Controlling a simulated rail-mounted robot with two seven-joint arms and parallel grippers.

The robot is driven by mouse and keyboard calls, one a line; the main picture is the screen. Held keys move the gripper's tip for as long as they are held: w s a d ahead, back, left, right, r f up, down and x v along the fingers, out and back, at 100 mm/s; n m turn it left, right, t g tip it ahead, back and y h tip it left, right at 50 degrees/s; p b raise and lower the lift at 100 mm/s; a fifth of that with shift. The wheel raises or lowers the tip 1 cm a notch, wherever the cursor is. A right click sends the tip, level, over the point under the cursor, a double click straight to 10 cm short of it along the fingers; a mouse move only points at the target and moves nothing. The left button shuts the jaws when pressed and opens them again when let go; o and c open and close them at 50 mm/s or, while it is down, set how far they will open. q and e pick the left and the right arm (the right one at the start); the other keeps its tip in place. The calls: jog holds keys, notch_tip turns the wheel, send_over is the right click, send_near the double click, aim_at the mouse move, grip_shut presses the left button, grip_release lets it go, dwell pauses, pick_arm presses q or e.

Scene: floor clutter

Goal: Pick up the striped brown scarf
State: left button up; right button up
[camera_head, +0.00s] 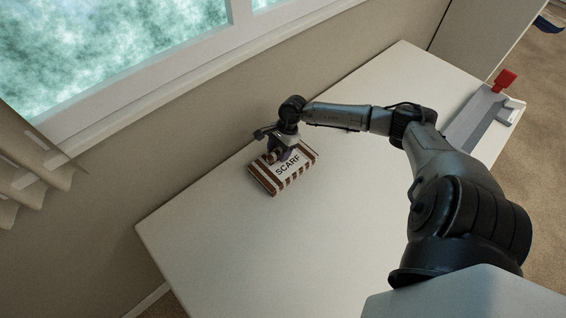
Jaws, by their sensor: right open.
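The striped brown scarf (283,172) is a box-shaped brown and white striped item with a white label reading "SCARF". It lies on the white table (240,245) near the edge by the wall. My right gripper (274,157) is over the far left part of the scarf, with its arm reaching in from the right. The gripper is open. It covers part of the scarf's top, and I cannot tell whether the fingers touch it. My left gripper is not in view.
A grey tray-like object (473,122) with a red piece (505,79) and a white piece stands at the table's right end. A wall and window (120,50) run behind the table. The table's front left area is clear. Carpet (535,110) shows at the right.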

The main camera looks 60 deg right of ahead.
jog(key=shift+f, duration=0.2)
dwell(0.6)
jog(key=shift+c, duration=0.4)
grip_shut()
